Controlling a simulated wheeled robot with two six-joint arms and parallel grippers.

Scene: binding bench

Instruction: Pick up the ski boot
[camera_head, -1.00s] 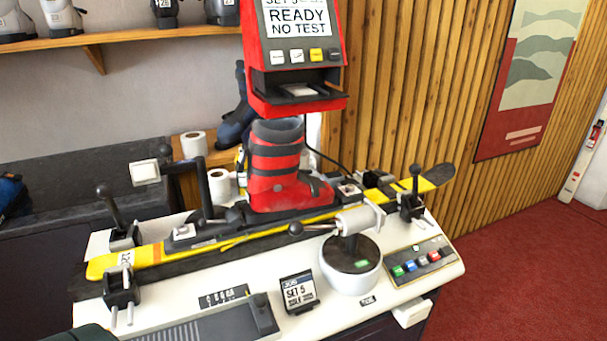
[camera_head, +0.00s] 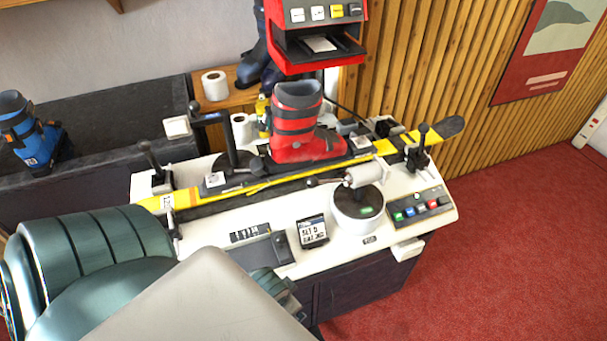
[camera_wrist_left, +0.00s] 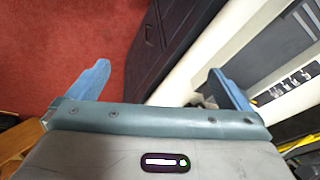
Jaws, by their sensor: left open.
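A red ski boot (camera_head: 300,125) with dark straps stands upright at the yellow ski (camera_head: 255,186) on the white bench, below the red machine. A blue boot (camera_head: 30,135) stands at the far left by the dark counter. Another dark blue boot (camera_head: 257,60) is behind the bench, partly hidden by the machine. In the left wrist view my left gripper (camera_wrist_left: 157,70) is open and empty, its blue fingers wide apart over the floor and bench edge. No boot shows in that view. In the head view my left arm fills the lower left, well in front of the red boot. My right gripper is not seen.
The red machine (camera_head: 314,45) overhangs close above the boot. Clamp levers stand at both ski ends. A round white unit (camera_head: 358,207), a button panel (camera_head: 420,206) and a small display (camera_head: 312,231) occupy the bench front. Red carpet (camera_head: 510,220) is clear at right.

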